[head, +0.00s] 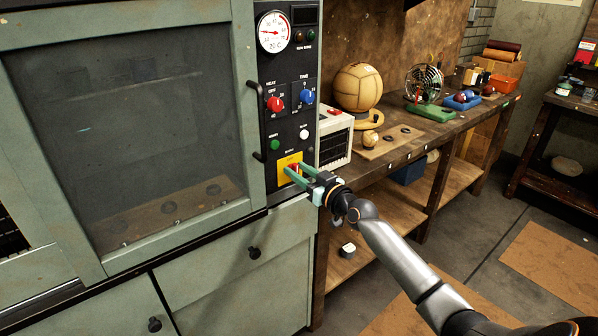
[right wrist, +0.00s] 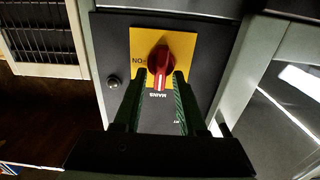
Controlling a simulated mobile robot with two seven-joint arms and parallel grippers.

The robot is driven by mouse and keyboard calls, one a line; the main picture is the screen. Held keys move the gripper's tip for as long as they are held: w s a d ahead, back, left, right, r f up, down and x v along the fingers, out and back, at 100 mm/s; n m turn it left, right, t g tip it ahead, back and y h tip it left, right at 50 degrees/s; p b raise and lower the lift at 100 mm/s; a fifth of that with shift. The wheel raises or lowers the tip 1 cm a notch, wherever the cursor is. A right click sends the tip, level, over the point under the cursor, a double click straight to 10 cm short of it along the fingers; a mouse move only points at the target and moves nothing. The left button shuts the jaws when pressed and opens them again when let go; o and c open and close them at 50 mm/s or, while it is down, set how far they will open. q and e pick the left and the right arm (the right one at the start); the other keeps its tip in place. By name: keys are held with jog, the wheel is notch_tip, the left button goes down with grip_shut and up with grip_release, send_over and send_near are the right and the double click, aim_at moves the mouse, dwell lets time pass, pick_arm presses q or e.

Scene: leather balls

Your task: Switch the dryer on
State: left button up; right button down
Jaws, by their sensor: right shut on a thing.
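The dryer (head: 230,214) is a grey-green cabinet with a large window door at the left of the head view. Its black control panel (head: 268,88) has a yellow plate (right wrist: 138,44) with a red mains knob (right wrist: 158,62) low down. My right gripper (head: 292,171) is shut on this knob, its green fingers on either side in the right wrist view. The knob's white mark points at the upside-down MAINS lettering in that view; the ON lettering is to its left. The thermometer dial (head: 272,32) reads low, near 20 C. My left gripper is not in view.
Above the yellow plate are a red heat knob (head: 275,104), a blue time knob (head: 307,97), a green button (head: 274,144) and a white button (head: 304,134). A workbench (head: 425,127) on the right holds a leather ball (head: 358,87) and a white vented box (head: 337,138).

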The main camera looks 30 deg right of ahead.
jog(key=shift+m, duration=0.3)
jog(key=m, duration=0.4)
jog(key=shift+d+f+m, duration=0.1)
jog(key=shift+d+m, duration=0.15)
jog(key=shift+m, duration=0.05)
jog(key=shift+d+f+m, duration=0.1)
jog(key=shift+f+m, duration=0.1)
jog(key=shift+m, duration=1.9)
jog(key=shift+d+f+m, duration=0.15)
jog(key=shift+m, duration=1.95)
jog(key=shift+d+f+m, duration=0.1)
jog(key=shift+f+m, duration=0.1)
jog(key=shift+m, duration=1.9)
jog(key=c, duration=0.8)
grip_release()
jog(key=shift+c, duration=0.2)
